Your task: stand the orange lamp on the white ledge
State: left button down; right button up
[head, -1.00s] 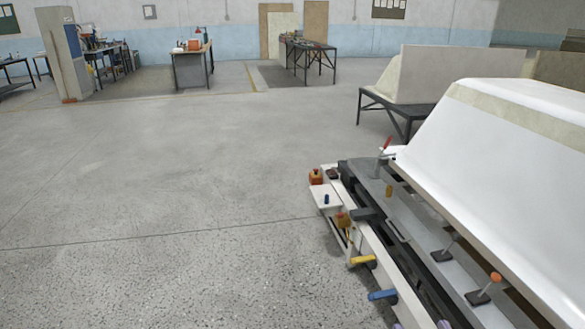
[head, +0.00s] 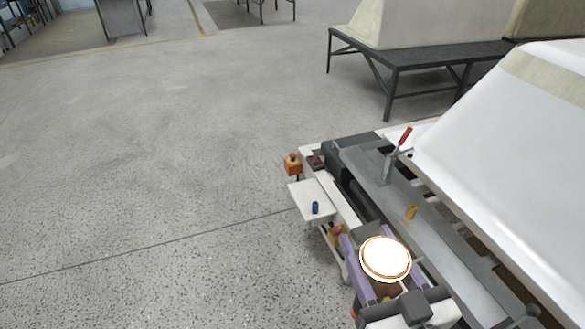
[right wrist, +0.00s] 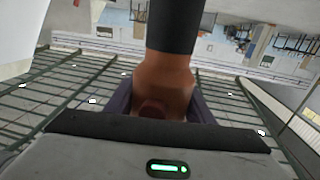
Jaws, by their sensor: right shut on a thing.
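The orange lamp shows in the head view as a bright white disc with an orange rim (head: 385,259), over the near end of the machine frame. My right gripper (head: 376,266) has purple fingers and is shut on it. In the right wrist view, the lamp's orange-brown body (right wrist: 163,80) is between the fingers, with a dark cylindrical part beyond. The white ledge (head: 302,191) is a small flat plate at the frame's left side, up and left of the lamp and apart from it. A small dark blue piece (head: 315,208) stands on the ledge. My left gripper is not in view.
A large white shell (head: 500,145) fills the right. Open floor lies left.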

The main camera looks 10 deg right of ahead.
aim_at(306, 191)
jog(key=u, duration=0.05)
jog(key=i, duration=1.7)
